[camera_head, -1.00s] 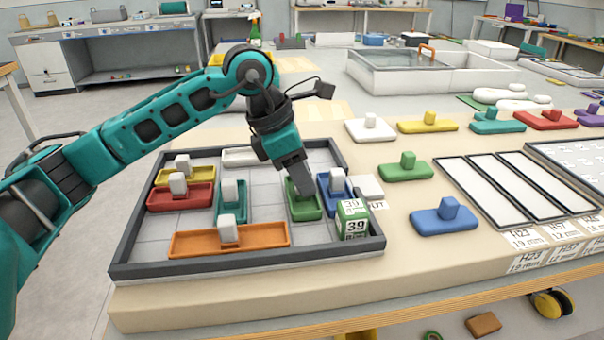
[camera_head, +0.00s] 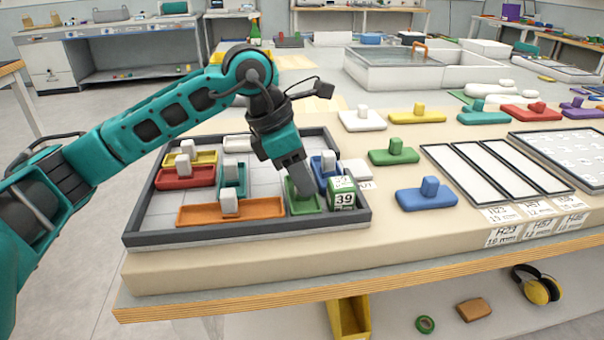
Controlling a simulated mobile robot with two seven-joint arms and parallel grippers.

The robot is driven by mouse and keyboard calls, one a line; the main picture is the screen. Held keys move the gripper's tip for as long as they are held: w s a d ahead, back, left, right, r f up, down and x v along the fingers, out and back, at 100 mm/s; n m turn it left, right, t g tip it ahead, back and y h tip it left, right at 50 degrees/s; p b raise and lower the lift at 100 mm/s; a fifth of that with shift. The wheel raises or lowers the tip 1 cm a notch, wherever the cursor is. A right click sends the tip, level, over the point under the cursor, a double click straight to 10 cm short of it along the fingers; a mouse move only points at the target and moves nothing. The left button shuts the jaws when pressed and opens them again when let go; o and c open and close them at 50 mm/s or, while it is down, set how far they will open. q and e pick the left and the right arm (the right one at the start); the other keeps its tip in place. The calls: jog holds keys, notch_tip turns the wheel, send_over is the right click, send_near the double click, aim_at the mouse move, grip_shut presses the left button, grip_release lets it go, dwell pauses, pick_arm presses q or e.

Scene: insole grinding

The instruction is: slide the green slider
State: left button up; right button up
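The green slider (camera_head: 311,206) lies in the dark-framed puzzle tray (camera_head: 250,237), right of the orange slider (camera_head: 200,215) and in front of the blue slider (camera_head: 320,178). My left gripper (camera_head: 301,188) reaches down onto it from above. The fingers appear shut around its upright knob, which they hide. A green-and-white block marked 39 (camera_head: 342,196) stands just right of the green slider. The red (camera_head: 180,178), yellow (camera_head: 203,157), teal (camera_head: 232,173) and white (camera_head: 236,142) sliders also lie in the tray. My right gripper is not in view.
Loose knobbed pieces, green (camera_head: 393,157), blue (camera_head: 426,199) and white (camera_head: 362,121), lie on the table (camera_head: 300,272) right of the tray. White panels (camera_head: 470,176) lie farther right. Bare tray floor shows left of the orange slider.

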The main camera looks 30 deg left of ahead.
pick_arm(q)
jog(key=shift+o, duration=1.4)
jog(key=shift+s+d, duration=0.2)
jog(key=shift+s, duration=0.05)
jog(key=shift+o, duration=0.5)
jog(key=p+v, duration=0.2)
jog(key=v, duration=1.1)
jog(key=shift+w, duration=0.1)
